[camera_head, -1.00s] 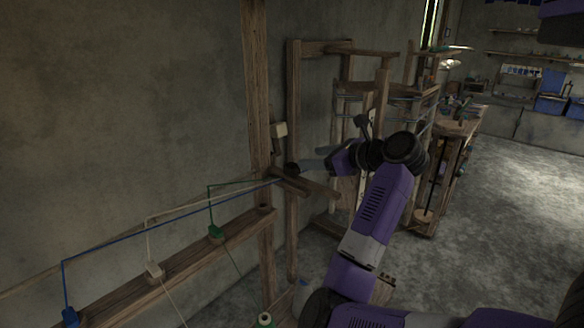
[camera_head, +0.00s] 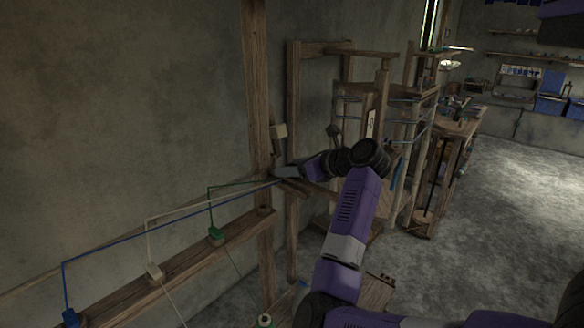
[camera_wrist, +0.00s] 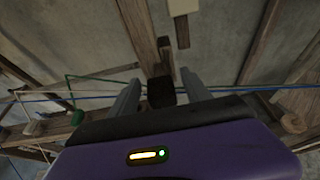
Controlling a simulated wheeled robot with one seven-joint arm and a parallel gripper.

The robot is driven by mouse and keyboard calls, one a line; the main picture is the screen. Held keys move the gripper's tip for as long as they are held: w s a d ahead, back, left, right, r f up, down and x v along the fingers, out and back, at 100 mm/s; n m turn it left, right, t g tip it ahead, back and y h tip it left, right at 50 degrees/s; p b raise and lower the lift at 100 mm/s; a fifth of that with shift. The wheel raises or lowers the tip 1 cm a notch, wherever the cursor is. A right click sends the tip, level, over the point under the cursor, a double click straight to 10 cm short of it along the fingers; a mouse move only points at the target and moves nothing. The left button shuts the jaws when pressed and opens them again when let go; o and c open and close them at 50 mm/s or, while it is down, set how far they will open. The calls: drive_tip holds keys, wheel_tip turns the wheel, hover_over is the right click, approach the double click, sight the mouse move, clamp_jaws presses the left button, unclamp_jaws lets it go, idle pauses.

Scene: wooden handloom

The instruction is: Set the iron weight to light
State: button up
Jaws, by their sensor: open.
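In the wrist view a dark, blocky piece, which looks like the iron weight (camera_wrist: 161,93), sits between the two grey fingers of my gripper (camera_wrist: 160,77). The fingers are spread, with a visible gap on each side of the dark piece. In the head view my gripper (camera_head: 280,172) is beside the upright wooden post, at the wooden arm (camera_head: 293,188) that sticks out from it. The weight is not clearly visible there, as my gripper covers that spot. No light or heavy marking is readable.
Blue, white and green threads run left from the post (camera_head: 256,90) over a wooden rail (camera_head: 170,264) with coloured clips. The wooden loom frame (camera_head: 293,120) stands behind. Open floor (camera_head: 510,190) lies right.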

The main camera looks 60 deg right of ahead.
drive_tip(key=shift+c, duration=0.5)
clamp_jaws()
idle(0.8)
